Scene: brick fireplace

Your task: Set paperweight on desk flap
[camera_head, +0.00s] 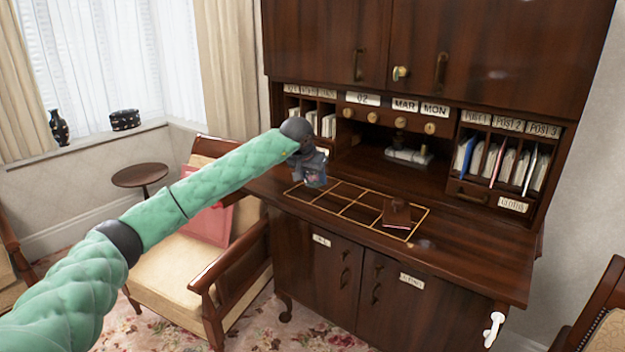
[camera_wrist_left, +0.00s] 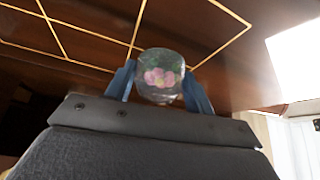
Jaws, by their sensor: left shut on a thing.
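The paperweight is a clear glass dome with pink flowers inside; it shows in the left wrist view (camera_wrist_left: 160,76) between the two blue-grey fingers of my left gripper (camera_wrist_left: 160,88). In the head view my left gripper (camera_head: 313,180) is over the left part of the desk flap (camera_head: 460,250), shut on the paperweight, which is small and partly hidden there. The flap is dark wood with a gold-lined grid. I cannot tell whether the paperweight touches the flap. My right gripper is not in view.
A brown book-like item (camera_head: 397,214) lies in the grid's right part. Pigeonholes with envelopes (camera_head: 505,165) and a recess with a small stand (camera_head: 408,157) are behind the flap. An armchair (camera_head: 190,250) stands at the left. Most grid cells are bare.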

